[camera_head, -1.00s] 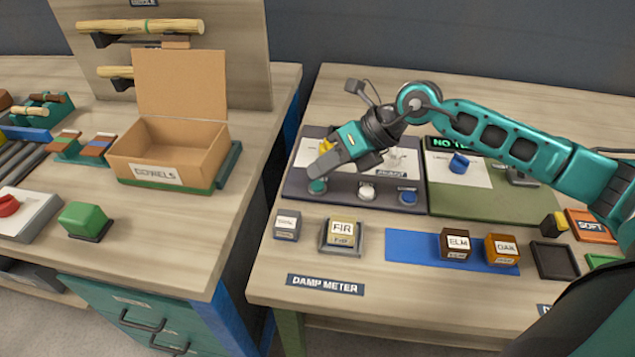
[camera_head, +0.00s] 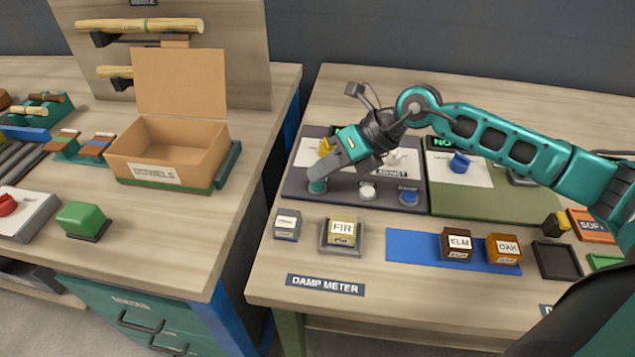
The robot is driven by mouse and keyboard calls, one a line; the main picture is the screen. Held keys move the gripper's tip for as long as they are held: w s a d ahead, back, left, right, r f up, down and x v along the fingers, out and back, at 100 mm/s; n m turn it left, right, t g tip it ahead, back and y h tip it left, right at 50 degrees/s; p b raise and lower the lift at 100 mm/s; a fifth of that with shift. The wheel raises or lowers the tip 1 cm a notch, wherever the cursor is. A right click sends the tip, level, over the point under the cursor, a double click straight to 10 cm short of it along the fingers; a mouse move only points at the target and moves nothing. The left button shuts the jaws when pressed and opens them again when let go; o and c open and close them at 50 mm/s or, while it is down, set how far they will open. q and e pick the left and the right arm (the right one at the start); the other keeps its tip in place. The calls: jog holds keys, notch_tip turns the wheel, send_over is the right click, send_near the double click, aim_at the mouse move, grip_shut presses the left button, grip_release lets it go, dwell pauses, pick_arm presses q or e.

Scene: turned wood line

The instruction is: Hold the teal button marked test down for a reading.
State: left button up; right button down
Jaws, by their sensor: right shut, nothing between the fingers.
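The teal button (camera_head: 317,188) sits at the front left of the dark damp meter panel (camera_head: 345,195). A white button (camera_head: 367,190) and a blue button (camera_head: 408,198) stand to its right. My right gripper (camera_head: 318,177) is shut and empty. It points down and left, with its tips at the top of the teal button; whether they touch or press it I cannot tell. The gripper hides part of the panel behind, and any marking by the teal button is too small to read. My left gripper is not in view.
In front of the panel stand a grey block (camera_head: 287,224), the FIR block (camera_head: 343,230) in a tray, and the ELM (camera_head: 457,243) and OAK (camera_head: 503,249) blocks on a blue strip (camera_head: 410,246). A cardboard box (camera_head: 170,152) stands on the left bench, across a gap.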

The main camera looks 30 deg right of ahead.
aim_at(323, 184)
jog(key=shift+f+b, duration=0.3)
jog(key=shift+f, duration=0.1)
dwell(0.9)
dwell(1.3)
jog(key=shift+r, duration=0.15)
jog(key=shift+r+p, duration=0.45)
jog(key=shift+p, duration=0.05)
jog(key=shift+r, duration=0.25)
jog(key=shift+r, duration=0.1)
notch_tip(323, 184, up, 5)
jog(key=p, duration=0.4)
